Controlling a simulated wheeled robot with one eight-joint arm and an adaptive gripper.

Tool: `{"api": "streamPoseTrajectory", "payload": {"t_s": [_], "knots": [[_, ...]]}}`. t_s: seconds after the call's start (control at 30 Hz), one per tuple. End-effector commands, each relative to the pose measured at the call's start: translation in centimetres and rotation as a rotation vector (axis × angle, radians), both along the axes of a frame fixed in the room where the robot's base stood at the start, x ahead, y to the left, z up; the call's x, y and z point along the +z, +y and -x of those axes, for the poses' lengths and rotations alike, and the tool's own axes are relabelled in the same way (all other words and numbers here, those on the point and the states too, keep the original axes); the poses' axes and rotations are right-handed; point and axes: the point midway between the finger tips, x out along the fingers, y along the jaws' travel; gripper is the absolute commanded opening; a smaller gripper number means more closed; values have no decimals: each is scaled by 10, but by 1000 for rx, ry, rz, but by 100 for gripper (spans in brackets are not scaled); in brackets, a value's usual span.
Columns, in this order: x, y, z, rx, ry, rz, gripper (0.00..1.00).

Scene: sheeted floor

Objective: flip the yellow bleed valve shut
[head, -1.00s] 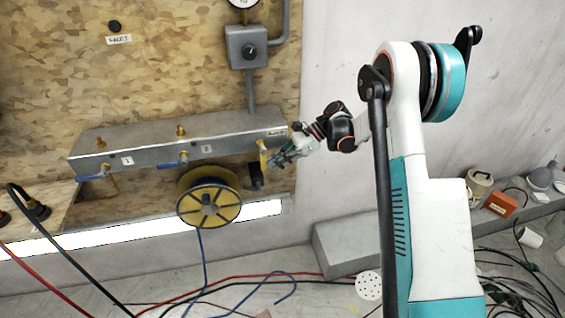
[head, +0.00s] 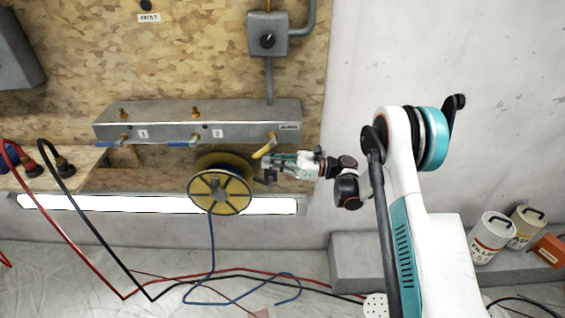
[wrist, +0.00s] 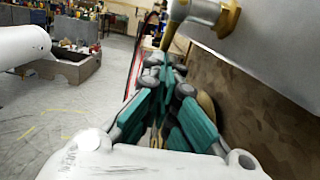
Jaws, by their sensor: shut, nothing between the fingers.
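The yellow bleed valve handle (head: 264,149) is at the right end of the grey manifold (head: 200,125) on the wooden board. It slants down to the left from its brass fitting. In the wrist view the yellow handle (wrist: 173,28) hangs by the brass fitting (wrist: 228,20), just beyond my fingertips. My gripper (head: 266,164) is shut and empty, just under the handle and pointing left; its fingers also show in the wrist view (wrist: 165,68). I cannot tell whether they touch the handle.
Two blue-handled valves (head: 182,143) (head: 110,143) sit further left on the manifold. A yellow cable reel (head: 220,190) is close to the lower left of my gripper. Red and black hoses (head: 90,225) run across the left.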

Motion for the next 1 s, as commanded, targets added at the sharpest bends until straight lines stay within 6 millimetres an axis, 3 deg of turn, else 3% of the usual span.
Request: {"api": "streamPoseTrajectory", "payload": {"t_s": [0.17, 1.0], "knots": [[1, 13, 0, 2, 0, -165, 0], [21, 41, 0, 0, -1, -150, 0]]}}
